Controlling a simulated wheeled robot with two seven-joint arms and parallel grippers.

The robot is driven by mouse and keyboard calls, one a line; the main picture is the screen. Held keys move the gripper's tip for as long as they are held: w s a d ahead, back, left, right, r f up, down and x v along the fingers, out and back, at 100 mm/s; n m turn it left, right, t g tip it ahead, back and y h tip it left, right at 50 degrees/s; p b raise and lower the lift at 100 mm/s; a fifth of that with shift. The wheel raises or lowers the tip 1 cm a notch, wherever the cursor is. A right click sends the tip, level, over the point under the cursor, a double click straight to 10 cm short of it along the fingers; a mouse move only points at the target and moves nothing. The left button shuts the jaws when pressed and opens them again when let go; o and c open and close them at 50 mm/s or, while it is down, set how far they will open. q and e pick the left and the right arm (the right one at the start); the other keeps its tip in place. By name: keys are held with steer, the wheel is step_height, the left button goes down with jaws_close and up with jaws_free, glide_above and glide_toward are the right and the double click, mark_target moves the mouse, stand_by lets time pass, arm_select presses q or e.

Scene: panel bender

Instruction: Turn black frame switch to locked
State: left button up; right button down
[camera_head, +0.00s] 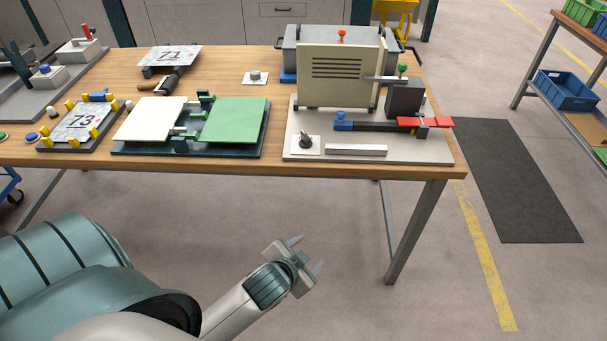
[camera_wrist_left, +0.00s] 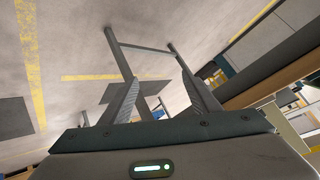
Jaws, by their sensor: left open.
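A black rotary switch (camera_head: 306,141) stands on a small white plate at the front left corner of a pale base board (camera_head: 430,153). It is at the front of the wooden table, and its exact setting is too small to read. My left gripper (camera_head: 308,254) is open and empty, in front of the table and below its top, well apart from the switch. I cannot make out the switch in that view. My right gripper is not in view.
A grey bar (camera_head: 356,150) lies right of the switch, with a blue and red lever (camera_head: 380,125) behind it. A beige vented panel (camera_head: 338,75) stands at the back. A green and white plate fixture (camera_head: 235,120) is to the left. The table's front edge (camera_head: 270,168) lies between gripper and switch.

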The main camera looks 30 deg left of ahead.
arm_select(q)
steer(key=w+d+r+m+t+h, duration=0.1)
steer(key=w+r+m+t, duration=0.15)
steer(key=w+r, duration=0.4)
steer(key=w+d+r+m+t+h, duration=0.1)
steer(key=w+r+m+t, duration=0.2)
steer(key=r, duration=0.7)
steer(key=w+r+m+t+h, duration=0.1)
steer(key=w+r+m+t, duration=0.1)
steer(key=w+r+t, duration=0.45)
steer(key=d+r+m+g+h, duration=0.5)
steer(key=r+m+h, duration=0.25)
steer(key=m, duration=0.45)
steer(key=d+r+m+g+h, duration=0.6)
steer(key=m+h, duration=0.2)
steer(key=m, duration=0.3)
steer(key=w+a+f+m+g+y, duration=0.1)
steer(key=a+f+m+g+y, duration=0.25)
steer(key=a, duration=0.25)
steer(key=w+a+f+m+g+y, duration=0.2)
steer(key=a+m+y, duration=0.2)
steer(key=a, duration=0.3)
steer(key=s+a+r+g+y, duration=0.1)
steer(key=a+y, duration=0.6)
steer(key=a, duration=1.3)
steer(key=shift+a+n+y, duration=0.15)
steer(key=shift+n+y, duration=0.25)
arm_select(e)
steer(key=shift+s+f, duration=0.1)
